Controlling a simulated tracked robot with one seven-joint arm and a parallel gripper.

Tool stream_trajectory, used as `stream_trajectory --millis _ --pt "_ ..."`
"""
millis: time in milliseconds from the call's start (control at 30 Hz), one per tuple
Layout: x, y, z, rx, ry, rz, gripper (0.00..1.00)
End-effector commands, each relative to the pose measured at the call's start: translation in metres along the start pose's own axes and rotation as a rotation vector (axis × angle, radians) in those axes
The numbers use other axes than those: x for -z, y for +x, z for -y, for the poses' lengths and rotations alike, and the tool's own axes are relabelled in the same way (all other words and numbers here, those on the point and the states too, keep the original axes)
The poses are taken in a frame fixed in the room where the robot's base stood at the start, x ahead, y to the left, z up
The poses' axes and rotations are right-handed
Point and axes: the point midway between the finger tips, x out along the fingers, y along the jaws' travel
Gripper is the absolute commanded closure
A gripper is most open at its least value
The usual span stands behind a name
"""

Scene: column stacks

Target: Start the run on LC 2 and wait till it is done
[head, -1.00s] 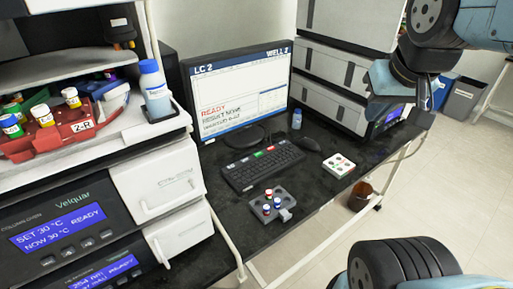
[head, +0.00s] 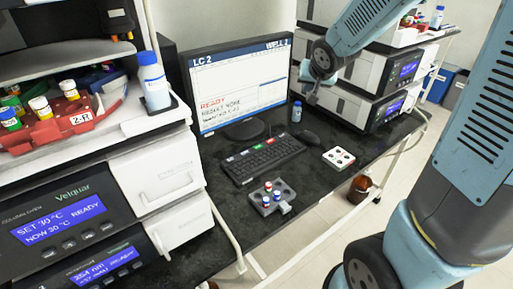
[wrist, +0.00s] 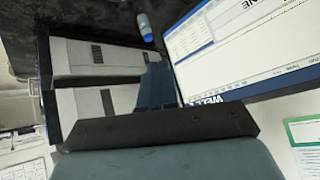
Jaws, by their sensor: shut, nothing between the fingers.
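The LC 2 monitor (head: 240,85) stands on the black bench, with "LC 2", "WELL 2" and a red "READY" on its screen; the smaller lines below are hard to read. Its keyboard (head: 262,158) lies in front, with a few coloured keys along the far edge. My gripper (head: 313,97) is shut and empty, in the air by the monitor's right edge, above and beyond the keyboard and apart from it. In the wrist view my shut fingers (wrist: 156,86) point between the monitor (wrist: 240,50) and the white instrument stack; no keyboard shows there.
A column oven (head: 65,220) at left reads "SET 30 °C, NOW 30 °C READY". White instruments (head: 350,75) stand behind.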

Motion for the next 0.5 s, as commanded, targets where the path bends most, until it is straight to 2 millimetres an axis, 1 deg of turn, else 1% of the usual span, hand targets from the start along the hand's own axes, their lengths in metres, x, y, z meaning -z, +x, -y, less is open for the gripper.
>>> stream_trajectory --millis 33,167,300,400,500 --pt "-0.004 0.019 0.01 0.024 0.002 0.005 1.0" --pt "-0.012 0.059 0.033 0.11 0.034 0.015 1.0" --pt "-0.032 0.1 0.064 0.204 0.055 0.05 1.0" --pt "-0.05 0.123 0.083 0.267 0.074 0.085 1.0" --pt "-0.066 0.141 0.098 0.318 0.091 0.12 1.0"
